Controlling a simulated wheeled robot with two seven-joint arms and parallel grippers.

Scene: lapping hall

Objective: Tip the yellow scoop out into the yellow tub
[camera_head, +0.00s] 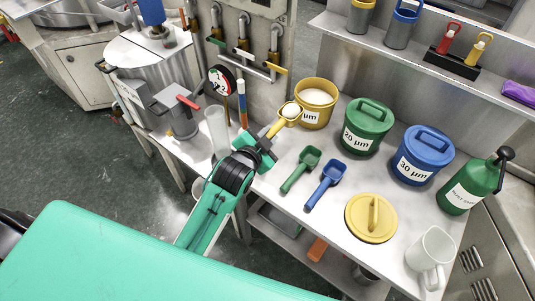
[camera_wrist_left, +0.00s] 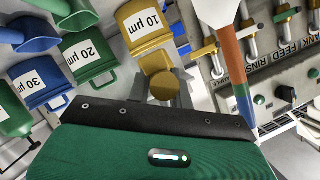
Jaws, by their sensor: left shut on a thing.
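The yellow scoop (camera_head: 289,112) has a pale, heaped load in its bowl. My left gripper (camera_head: 268,137) is shut on its handle and holds it above the bench, with the bowl at the near-left rim of the yellow tub. The scoop looks about level; I cannot tell whether it touches the rim. The yellow tub (camera_head: 304,122) is upright, open and holds white powder. In the left wrist view the scoop's handle (camera_wrist_left: 164,86) is between the fingers, and the tub with its 10 µm label (camera_wrist_left: 142,27) is beyond. My right gripper is out of view.
Green (camera_head: 364,134) and blue (camera_head: 420,160) lidded tubs stand right of the yellow tub. A green scoop (camera_head: 301,169), a blue scoop (camera_head: 325,185) and the yellow lid (camera_head: 371,217) lie in front. A clear cylinder (camera_head: 216,130) stands left, close to my gripper.

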